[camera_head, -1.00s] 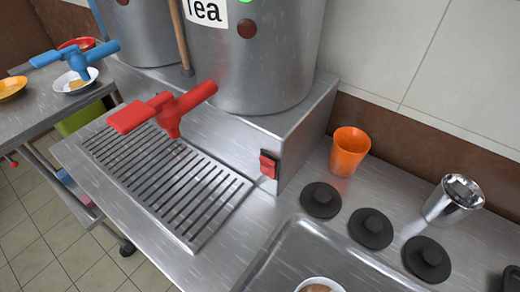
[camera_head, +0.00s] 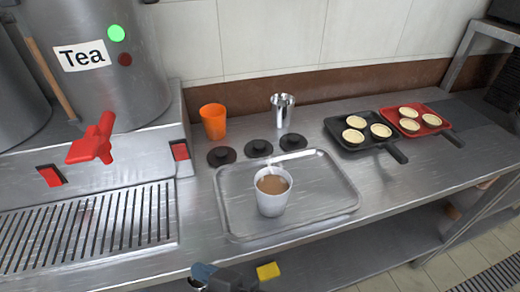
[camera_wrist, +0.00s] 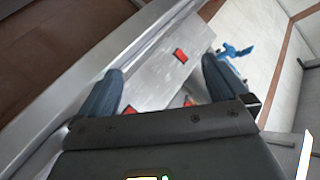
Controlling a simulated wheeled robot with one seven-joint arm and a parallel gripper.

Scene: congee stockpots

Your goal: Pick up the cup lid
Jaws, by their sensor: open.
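Three black cup lids with raised knobs lie in a row on the steel counter in the head view: a left lid (camera_head: 221,156), a middle lid (camera_head: 258,148) and a right lid (camera_head: 293,142). They lie apart, just behind the tray. A white cup (camera_head: 271,201) of brown steaming drink stands uncovered on the tray. My gripper (camera_wrist: 163,68) is open and empty in the wrist view, with no lid between its fingers. Part of it shows at the bottom edge of the head view, in front of the counter and well away from the lids.
The steel tray (camera_head: 335,203) fills the counter's front middle. An orange cup (camera_head: 213,122) and a metal cup (camera_head: 283,110) stand behind the lids. Black (camera_head: 352,143) and red (camera_head: 422,118) pans with pastries are right. The tea urn (camera_head: 120,60) is left.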

